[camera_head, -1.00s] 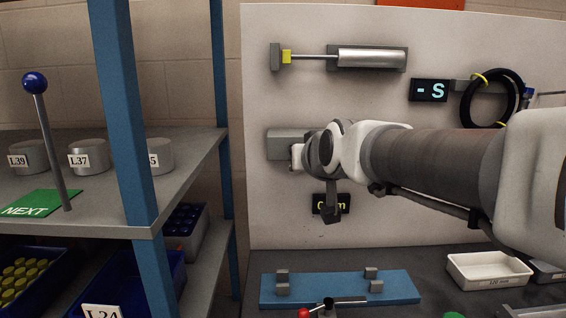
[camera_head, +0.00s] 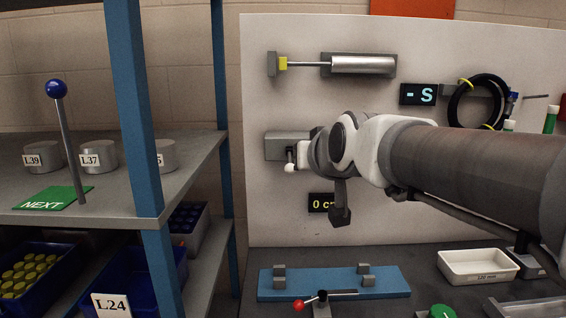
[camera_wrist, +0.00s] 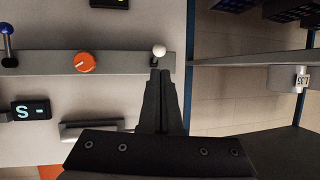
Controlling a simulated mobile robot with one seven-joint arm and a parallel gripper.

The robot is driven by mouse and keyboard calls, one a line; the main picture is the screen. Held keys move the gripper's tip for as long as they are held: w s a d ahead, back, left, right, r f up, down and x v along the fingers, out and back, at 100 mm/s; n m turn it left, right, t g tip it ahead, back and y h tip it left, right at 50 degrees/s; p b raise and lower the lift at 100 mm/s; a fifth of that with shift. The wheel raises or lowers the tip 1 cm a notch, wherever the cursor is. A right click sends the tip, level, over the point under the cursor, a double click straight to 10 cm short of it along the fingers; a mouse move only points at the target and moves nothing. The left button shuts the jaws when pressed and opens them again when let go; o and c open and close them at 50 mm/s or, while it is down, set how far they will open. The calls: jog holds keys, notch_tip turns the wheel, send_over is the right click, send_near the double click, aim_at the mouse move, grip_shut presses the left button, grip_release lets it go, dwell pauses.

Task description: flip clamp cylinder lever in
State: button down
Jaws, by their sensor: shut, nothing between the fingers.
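A grey valve box (camera_head: 286,145) is mounted on the white wall panel, its right part hidden behind my arm. A short lever with a white knob (camera_head: 290,168) hangs at its front. In the wrist view the white knob (camera_wrist: 159,50) stands just beyond the tips of my gripper (camera_wrist: 160,72). The fingers are together and empty; I cannot tell whether they touch the knob. The same bar carries an orange dial (camera_wrist: 85,62) and a blue-knobbed lever (camera_wrist: 7,29). The cylinder (camera_head: 362,65) with a yellow rod collar is fixed higher on the panel.
A blue fixture (camera_head: 322,284) with grey blocks lies on the bench, with a red-knobbed handle (camera_head: 299,306) before it. A white tray (camera_head: 478,278) stands right. A shelf with a blue post (camera_head: 130,100) is at left. A hose coil (camera_head: 477,101) hangs right.

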jog(key=v, duration=0.7)
jog(key=shift+f, duration=0.2)
jog(key=shift+s, duration=0.15)
